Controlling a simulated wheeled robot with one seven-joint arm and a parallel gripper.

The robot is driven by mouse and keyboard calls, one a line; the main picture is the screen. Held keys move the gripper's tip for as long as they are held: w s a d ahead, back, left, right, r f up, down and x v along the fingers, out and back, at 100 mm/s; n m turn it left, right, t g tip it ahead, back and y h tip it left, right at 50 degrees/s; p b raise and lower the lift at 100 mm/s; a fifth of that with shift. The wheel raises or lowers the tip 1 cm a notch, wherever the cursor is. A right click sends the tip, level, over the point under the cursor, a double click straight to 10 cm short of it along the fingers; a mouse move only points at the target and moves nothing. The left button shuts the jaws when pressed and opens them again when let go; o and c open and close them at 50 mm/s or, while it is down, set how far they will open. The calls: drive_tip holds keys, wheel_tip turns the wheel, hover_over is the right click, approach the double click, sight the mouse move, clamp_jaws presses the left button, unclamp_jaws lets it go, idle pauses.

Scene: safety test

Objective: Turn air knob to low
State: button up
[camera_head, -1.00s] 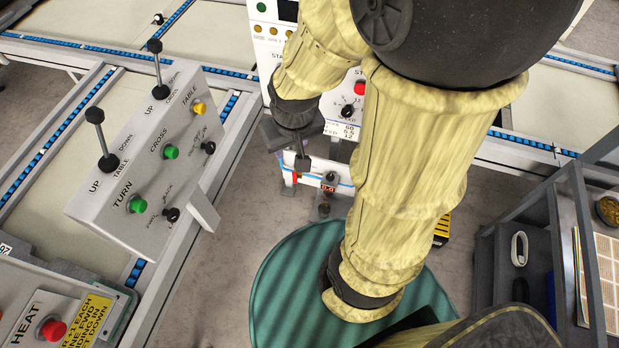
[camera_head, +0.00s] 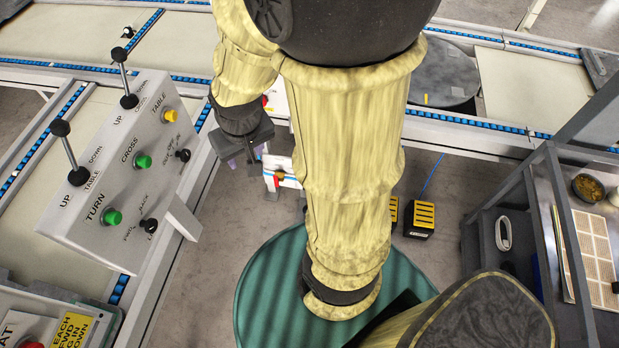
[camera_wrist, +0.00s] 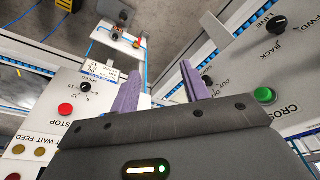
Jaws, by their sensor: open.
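No label reading "air" can be made out, so I cannot tell for certain which knob is the air knob. A small white panel (camera_wrist: 103,44) with a dark knob (camera_wrist: 116,37) and an orange-red part stands beyond my gripper in the wrist view. In the head view that panel (camera_head: 290,183) is partly hidden by my arm. My gripper (camera_head: 252,154) is above and left of the panel there. In the wrist view my gripper (camera_wrist: 160,80) has its two purple fingers apart, with nothing between them and apart from the knob.
The grey control console (camera_head: 130,180) with levers, green buttons and black knobs stands left of my gripper. A white panel (camera_wrist: 50,85) with a speed knob and red stop button is close by. Yellow-black pedals (camera_head: 420,218) and a dark shelf cart (camera_head: 535,180) stand right.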

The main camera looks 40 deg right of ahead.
drive_tip(key=w+d+f+m+g+h+b, duration=0.1)
drive_tip(key=w+d+f+m+b, duration=0.5)
drive_tip(key=f+b, duration=0.5)
drive_tip(key=w+d+f+m+g+h+b, duration=0.1)
drive_tip(key=w+d+f+m+b, duration=0.6)
drive_tip(key=f, duration=1.7)
drive_tip(key=w+d+f+m+g+h+b, duration=0.1)
drive_tip(key=w+d+f+m+b, duration=0.5)
drive_tip(key=d+f+b, duration=0.7)
wheel_tip(320, 180, down, 5)
drive_tip(key=w+h+b, duration=0.1)
drive_tip(key=w+b, duration=0.1)
drive_tip(key=b, duration=0.1)
drive_tip(key=shift+w+r+m+g+b, duration=0.15)
drive_tip(key=shift+w+m+g+b, duration=0.15)
drive_tip(key=shift+b, duration=0.1)
drive_tip(key=b+x, duration=0.2)
drive_tip(key=x, duration=0.3)
drive_tip(key=b+x, duration=0.1)
drive_tip(key=x, duration=0.5)
drive_tip(key=b+x, duration=0.2)
drive_tip(key=x, duration=0.4)
drive_tip(key=shift+w+d+r+b, duration=0.1)
drive_tip(key=shift+d+r+b, duration=0.05)
drive_tip(key=shift+d+b, duration=0.15)
drive_tip(key=shift+d+f, duration=0.1)
drive_tip(key=shift+f, duration=0.2)
drive_tip(key=shift+w, duration=0.1)
